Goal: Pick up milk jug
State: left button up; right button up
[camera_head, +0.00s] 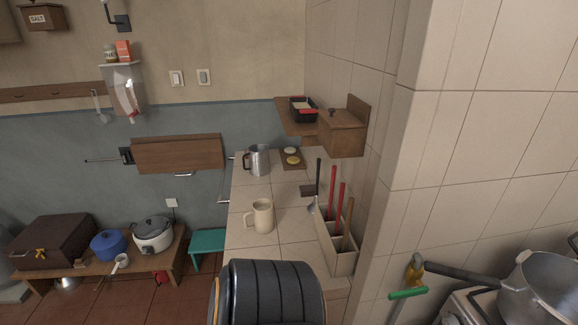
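Two handled vessels stand upright on the tiled counter (290,228), and I cannot tell for certain which is the milk jug. A cream jug-shaped vessel (264,217) is nearer, with its handle on the left. A silver metal jug (260,160) with a dark handle on its left stands farther back. They are apart from each other. Neither of my grippers is in view, and nothing is seen touching either vessel.
A pale divided holder (342,262) with red- and wooden-handled tools stands right of the cream vessel, against the tiled wall. A wall shelf with a wooden box (342,135) overhangs the back right. A dark ribbed shape covers the counter's near end.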

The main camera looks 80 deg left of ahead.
aim_at(258, 218)
jog(key=u, duration=2.75)
jog(key=k+l+z, duration=0.65)
jog(key=l+z, duration=0.2)
